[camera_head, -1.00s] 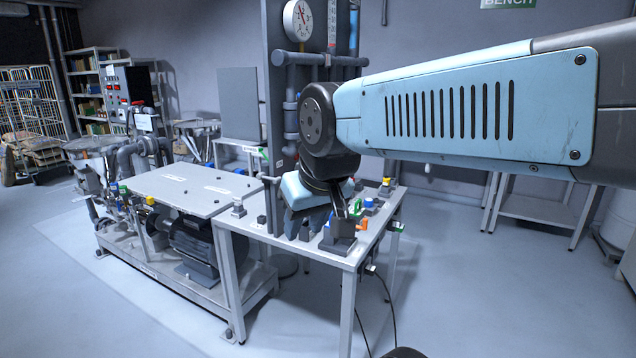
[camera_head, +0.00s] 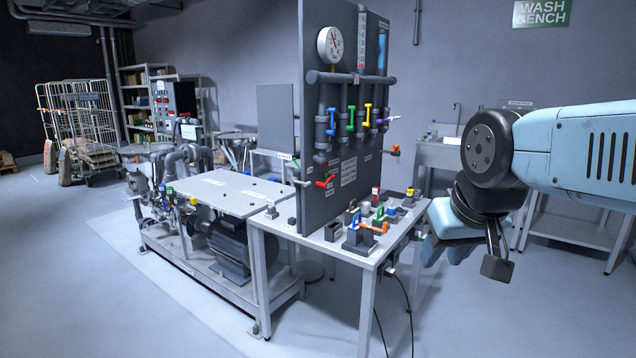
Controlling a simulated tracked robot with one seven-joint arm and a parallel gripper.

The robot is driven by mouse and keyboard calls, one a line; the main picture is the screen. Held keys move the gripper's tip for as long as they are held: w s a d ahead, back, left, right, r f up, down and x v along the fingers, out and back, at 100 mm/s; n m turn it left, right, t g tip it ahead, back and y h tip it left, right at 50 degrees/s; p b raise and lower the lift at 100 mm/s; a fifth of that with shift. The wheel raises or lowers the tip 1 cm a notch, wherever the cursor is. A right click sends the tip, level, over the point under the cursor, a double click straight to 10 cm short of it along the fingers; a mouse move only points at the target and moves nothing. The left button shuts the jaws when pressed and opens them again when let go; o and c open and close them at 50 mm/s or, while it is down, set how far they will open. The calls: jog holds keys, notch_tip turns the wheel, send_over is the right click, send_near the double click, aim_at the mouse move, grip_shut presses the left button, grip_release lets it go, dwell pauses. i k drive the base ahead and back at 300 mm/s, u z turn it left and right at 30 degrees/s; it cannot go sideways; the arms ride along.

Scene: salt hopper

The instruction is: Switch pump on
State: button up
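The pump skid stands left of centre, with a dark ribbed motor (camera_head: 228,245) under a grey plate (camera_head: 228,192). Pipes and coloured valve handles (camera_head: 170,192) sit at its left end. A dark control box (camera_head: 180,100) with small red parts stands behind the skid; I cannot make out which part is the pump switch. My gripper (camera_head: 468,250) hangs at the right, in front of the wash bench and right of the small table, apart from the controls. Its fingertips are partly hidden, and I cannot tell whether it is open.
A small table (camera_head: 300,238) bears several coloured switches and an upright panel (camera_head: 340,190) with a gauge (camera_head: 330,45) and coloured valve levers. Cables hang from its right side. A wash bench (camera_head: 440,155) stands at the back right. Open floor lies at front left.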

aim_at(319, 184)
jog(key=u, duration=0.55)
jog(key=i, duration=1.7)
jog(key=z, duration=0.65)
jog(key=k, duration=0.85)
jog(key=z, duration=0.15)
jog(key=i, duration=0.9)
jog(key=u, duration=0.1)
